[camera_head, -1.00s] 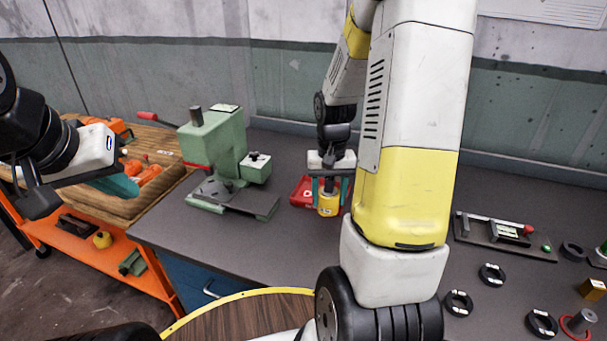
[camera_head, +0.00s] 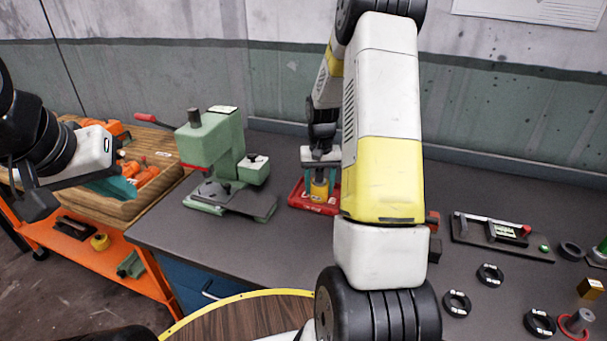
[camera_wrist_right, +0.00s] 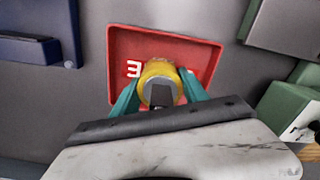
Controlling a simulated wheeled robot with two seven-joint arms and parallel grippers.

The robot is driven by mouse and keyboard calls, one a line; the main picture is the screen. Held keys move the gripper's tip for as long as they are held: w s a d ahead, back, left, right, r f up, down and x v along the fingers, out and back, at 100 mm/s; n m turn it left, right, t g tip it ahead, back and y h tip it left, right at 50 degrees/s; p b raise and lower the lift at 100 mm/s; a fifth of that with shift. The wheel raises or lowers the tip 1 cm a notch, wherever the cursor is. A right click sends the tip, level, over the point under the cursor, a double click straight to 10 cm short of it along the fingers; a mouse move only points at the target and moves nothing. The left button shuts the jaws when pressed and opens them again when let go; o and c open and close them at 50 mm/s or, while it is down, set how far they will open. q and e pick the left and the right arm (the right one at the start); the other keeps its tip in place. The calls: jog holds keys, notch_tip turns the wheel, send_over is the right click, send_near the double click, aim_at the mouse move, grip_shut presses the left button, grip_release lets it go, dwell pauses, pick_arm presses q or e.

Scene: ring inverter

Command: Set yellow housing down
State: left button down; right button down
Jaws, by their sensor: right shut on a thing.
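The yellow housing (camera_head: 319,189) is between the fingers of my right gripper (camera_head: 320,186), upright over the red tray (camera_head: 300,200). In the right wrist view the housing (camera_wrist_right: 160,72) shows as a yellow ring with a grey block in its middle. The teal fingers of my right gripper (camera_wrist_right: 158,92) press on it from both sides. The red tray (camera_wrist_right: 205,52) lies around and beneath it; whether the housing touches the tray floor I cannot tell. My left gripper (camera_head: 118,186) is far left above the wooden tray, its fingers partly seen.
A green press (camera_head: 215,150) stands left of the red tray. A wooden tray (camera_head: 135,205) with orange items is on an orange cart at left. Several black rings (camera_head: 490,275) and a fixture with a level (camera_head: 503,234) lie at right. My right arm hides the middle of the bench.

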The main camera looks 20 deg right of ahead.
jog(key=c, duration=0.6)
grip_release()
jog(key=shift+f, duration=0.1)
notch_tip(320, 180, up, 12)
jog(key=s+a+r+n+t, duration=0.1)
jog(key=s+a+r, duration=0.3)
jog(key=s, duration=0.4)
jog(key=s+a+r+n+t+y, duration=0.1)
jog(key=s+a+r+t, duration=0.2)
jog(key=s, duration=0.5)
jog(key=s+a+r+n+t+y, duration=0.1)
jog(key=s+a+r+t, duration=0.1)
jog(key=s+a+r, duration=0.4)
jog(key=shift+s+a+r, duration=0.1)
jog(key=shift+s+r, duration=0.2)
jog(key=shift+s, duration=0.2)
jog(key=shift+s+r, duration=0.3)
jog(key=shift+s, duration=0.2)
